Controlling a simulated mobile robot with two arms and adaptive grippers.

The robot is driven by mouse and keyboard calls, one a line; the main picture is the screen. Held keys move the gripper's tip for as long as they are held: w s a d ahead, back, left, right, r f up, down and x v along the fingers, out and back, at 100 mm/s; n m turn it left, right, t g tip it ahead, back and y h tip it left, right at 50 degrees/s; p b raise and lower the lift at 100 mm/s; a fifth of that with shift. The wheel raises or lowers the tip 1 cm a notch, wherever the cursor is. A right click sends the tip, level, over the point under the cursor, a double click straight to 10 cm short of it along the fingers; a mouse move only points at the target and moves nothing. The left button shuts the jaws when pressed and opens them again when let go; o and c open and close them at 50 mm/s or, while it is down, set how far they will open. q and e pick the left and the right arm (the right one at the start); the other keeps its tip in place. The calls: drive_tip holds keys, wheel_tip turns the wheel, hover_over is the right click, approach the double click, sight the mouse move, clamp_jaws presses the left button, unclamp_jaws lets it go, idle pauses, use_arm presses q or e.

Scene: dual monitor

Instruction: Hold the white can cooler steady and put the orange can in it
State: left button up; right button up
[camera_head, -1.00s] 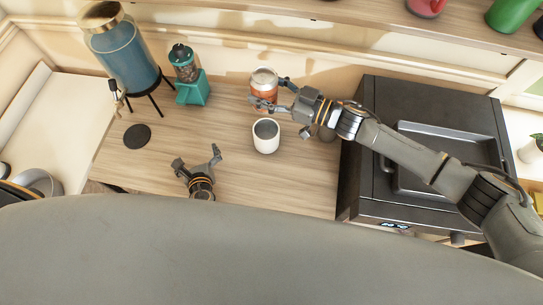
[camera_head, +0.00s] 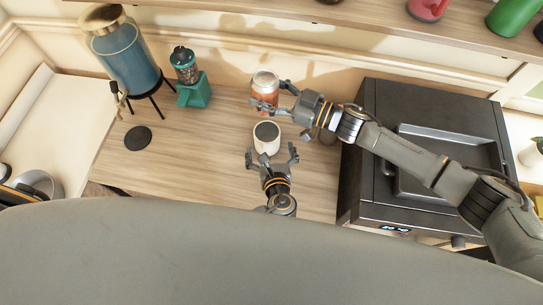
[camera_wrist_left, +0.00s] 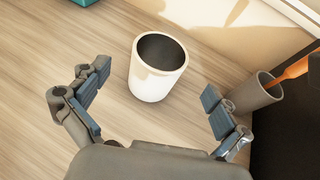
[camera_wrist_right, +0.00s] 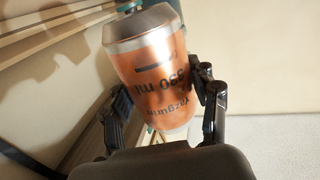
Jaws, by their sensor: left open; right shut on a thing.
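The white can cooler (camera_head: 267,146) stands upright on the wooden counter, its dark opening facing up. It also shows in the left wrist view (camera_wrist_left: 155,82), where it looks empty. My left gripper (camera_head: 272,153) is open in front of the cooler; in the left wrist view its fingers (camera_wrist_left: 152,98) are spread, with the cooler just ahead of them and no contact visible. The orange can (camera_head: 264,97) is in my right gripper (camera_head: 270,96), just behind the cooler in the head view. In the right wrist view the fingers (camera_wrist_right: 160,98) close on the orange can (camera_wrist_right: 152,75).
A black oven (camera_head: 350,150) stands to the right. A grey cup (camera_wrist_left: 256,92) with an orange thing in it is right of the cooler. A teal dispenser (camera_head: 194,93), a blue drink dispenser (camera_head: 128,58) and a dark coaster (camera_head: 138,138) are left. The counter's left middle is clear.

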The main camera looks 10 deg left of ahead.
sight(266, 126)
use_arm(q)
drive_tip(key=x, duration=0.7)
drive_tip(key=shift+c, duration=0.4)
drive_tip(key=c, duration=1.4)
